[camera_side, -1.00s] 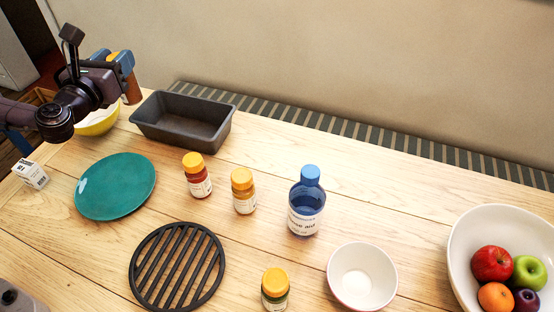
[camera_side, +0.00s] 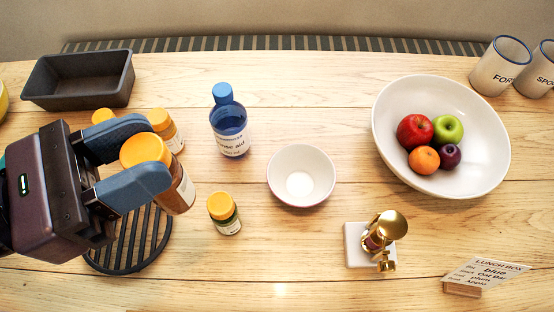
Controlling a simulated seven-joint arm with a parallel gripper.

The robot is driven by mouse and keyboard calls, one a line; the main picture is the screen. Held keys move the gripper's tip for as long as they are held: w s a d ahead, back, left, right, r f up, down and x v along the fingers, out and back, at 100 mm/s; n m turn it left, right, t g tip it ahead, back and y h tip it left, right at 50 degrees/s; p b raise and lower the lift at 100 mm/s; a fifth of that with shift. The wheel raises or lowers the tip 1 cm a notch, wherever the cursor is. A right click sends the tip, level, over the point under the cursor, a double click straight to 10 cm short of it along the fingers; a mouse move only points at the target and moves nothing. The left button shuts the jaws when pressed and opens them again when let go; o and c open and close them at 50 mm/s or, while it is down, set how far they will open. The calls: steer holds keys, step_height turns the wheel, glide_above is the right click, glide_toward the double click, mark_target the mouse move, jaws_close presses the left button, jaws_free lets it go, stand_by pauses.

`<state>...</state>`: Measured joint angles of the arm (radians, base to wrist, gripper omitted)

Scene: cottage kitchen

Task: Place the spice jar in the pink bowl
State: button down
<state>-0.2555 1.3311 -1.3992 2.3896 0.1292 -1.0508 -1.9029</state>
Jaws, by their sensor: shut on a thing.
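My gripper (camera_side: 135,165) is at the left, shut on a spice jar (camera_side: 176,192) with a yellow-orange lid and brown contents. The held jar is tilted and appears raised over the dark trivet. The pink bowl (camera_side: 301,176), white inside with a thin pinkish rim, stands on the table to the right of my gripper and looks empty. Another spice jar with green contents (camera_side: 225,214) stands between the held jar and the bowl. Two more yellow-lidded jars stand behind my gripper; one (camera_side: 167,130) shows clearly, and the other (camera_side: 103,116) is mostly hidden.
A blue-capped bottle (camera_side: 229,122) stands behind and left of the bowl. A white fruit bowl (camera_side: 489,150) is at the right, a brass item (camera_side: 383,232) on a white block at the front right. A black trivet (camera_side: 130,262) lies under my gripper. A dark loaf pan (camera_side: 80,80) is back left.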

steer(key=shift+s+d+f+g, duration=0.25)
steer(key=shift+d+g, duration=0.05)
steer(key=shift+d, duration=0.05)
steer(key=w+d+f, duration=0.7)
steer(key=d+f, duration=0.4)
steer(key=f, duration=0.1)
steer(key=shift+w+f, duration=0.25)
steer(key=shift+f, duration=0.15)
steer(key=shift+d, duration=0.1)
steer(key=shift+f, duration=0.6)
steer(key=c, duration=0.7)
jaws_free()
steer(key=shift+o, duration=0.2)
steer(key=shift+r, duration=0.1)
